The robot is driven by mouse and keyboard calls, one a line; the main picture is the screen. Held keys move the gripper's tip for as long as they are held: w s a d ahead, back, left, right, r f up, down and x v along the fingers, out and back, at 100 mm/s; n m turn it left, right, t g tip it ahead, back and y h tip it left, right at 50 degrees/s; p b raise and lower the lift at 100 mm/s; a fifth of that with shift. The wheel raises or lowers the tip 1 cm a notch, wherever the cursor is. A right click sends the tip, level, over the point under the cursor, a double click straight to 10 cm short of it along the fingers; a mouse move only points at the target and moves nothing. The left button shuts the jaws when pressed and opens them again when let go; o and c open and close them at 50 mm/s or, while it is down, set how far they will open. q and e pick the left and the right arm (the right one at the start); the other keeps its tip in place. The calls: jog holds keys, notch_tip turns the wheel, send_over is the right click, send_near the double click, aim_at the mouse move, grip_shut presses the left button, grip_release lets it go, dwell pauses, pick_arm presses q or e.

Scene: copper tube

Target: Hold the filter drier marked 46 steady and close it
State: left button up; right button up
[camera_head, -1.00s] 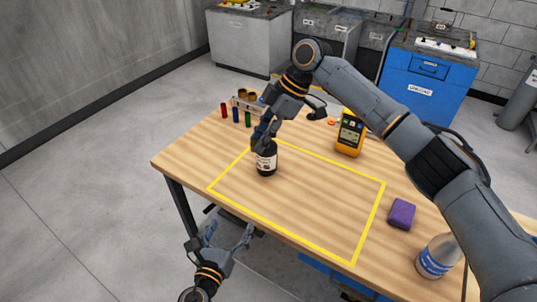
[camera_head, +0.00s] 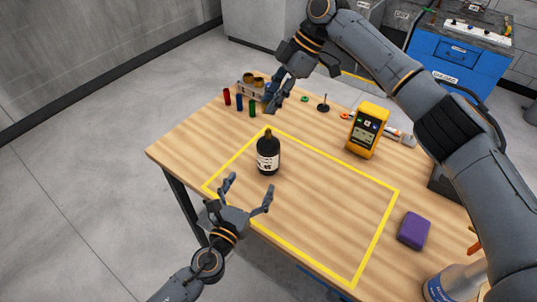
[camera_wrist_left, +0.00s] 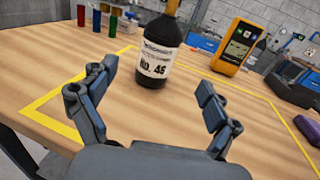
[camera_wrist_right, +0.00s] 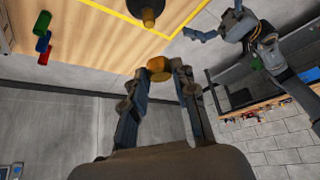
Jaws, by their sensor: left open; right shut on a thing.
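The filter drier (camera_head: 268,157) is a dark bottle-like canister standing upright on the table inside the yellow outline. In the left wrist view its white label (camera_wrist_left: 156,62) seems to read NO. 46. My left gripper (camera_head: 250,190) is open and empty at the table's front edge, fingers spread toward the drier without touching it. My right gripper (camera_head: 274,103) is above and behind the drier, apart from it. In the right wrist view it is shut on a brass-coloured cap (camera_wrist_right: 158,66), mostly hidden in the head view. The drier's narrow neck (camera_wrist_right: 148,18) points up, with no gripper on it.
A rack (camera_head: 250,88) with brass pieces stands at the back left, with red, blue and green cylinders in front. A yellow meter (camera_head: 367,130) stands behind the outline. A purple block (camera_head: 414,231) and a labelled bottle (camera_head: 447,285) are at the right. The outline's middle is clear.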

aim_at(264, 159)
pick_arm(q)
jog(key=x, duration=1.2)
jog(key=shift+w+d+f, duration=0.1)
jog(key=shift+w, duration=0.05)
pick_arm(e)
jog(key=shift+w+d+f, duration=0.15)
jog(key=shift+w, duration=0.05)
pick_arm(q)
jog(key=c, duration=1.8)
pick_arm(e)
jog(key=shift+f, duration=2.4)
